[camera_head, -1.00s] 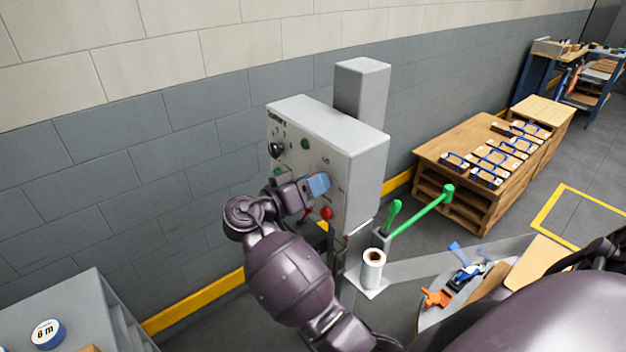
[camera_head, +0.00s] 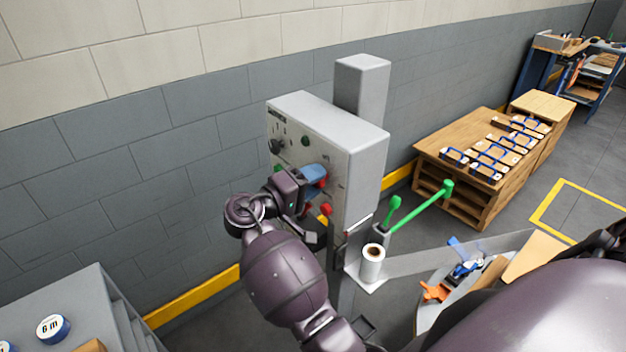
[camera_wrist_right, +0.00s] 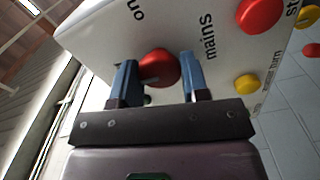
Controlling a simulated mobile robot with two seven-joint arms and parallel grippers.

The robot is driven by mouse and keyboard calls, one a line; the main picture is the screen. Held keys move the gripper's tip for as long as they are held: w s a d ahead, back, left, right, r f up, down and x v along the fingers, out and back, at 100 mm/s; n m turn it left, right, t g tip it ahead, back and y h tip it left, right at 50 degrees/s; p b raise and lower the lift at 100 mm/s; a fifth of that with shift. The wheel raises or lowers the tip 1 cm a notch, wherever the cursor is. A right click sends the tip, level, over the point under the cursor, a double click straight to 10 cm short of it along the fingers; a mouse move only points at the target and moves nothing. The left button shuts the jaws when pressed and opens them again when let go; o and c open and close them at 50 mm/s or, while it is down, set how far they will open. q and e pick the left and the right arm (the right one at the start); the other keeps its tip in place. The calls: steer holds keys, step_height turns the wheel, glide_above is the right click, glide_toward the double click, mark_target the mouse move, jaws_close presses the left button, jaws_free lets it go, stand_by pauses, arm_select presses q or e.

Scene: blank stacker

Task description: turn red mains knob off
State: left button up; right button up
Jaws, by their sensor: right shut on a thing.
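The red mains knob (camera_wrist_right: 160,68) is on the face of the pale grey control box (camera_head: 318,122). In the right wrist view it sits between the two blue fingers of my right gripper (camera_wrist_right: 161,78), which is shut on it. The word "mains" is printed to the right of the knob, and another word is printed above it. In the head view my right gripper (camera_head: 314,178) is at the front of the panel, and its fingers mostly hide the knob. My left gripper is not in view.
Near the mains knob are a larger red button (camera_wrist_right: 258,14) and a yellow button (camera_wrist_right: 246,84). A black knob (camera_head: 276,146) is at the panel's left. Green levers (camera_head: 425,210) and a white roll (camera_head: 371,264) stand to the right of the box. A wooden bench (camera_head: 455,200) is farther right.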

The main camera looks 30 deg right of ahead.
stand_by(0.4)
steer(key=o, duration=0.9)
steer(key=shift+a, duration=0.1)
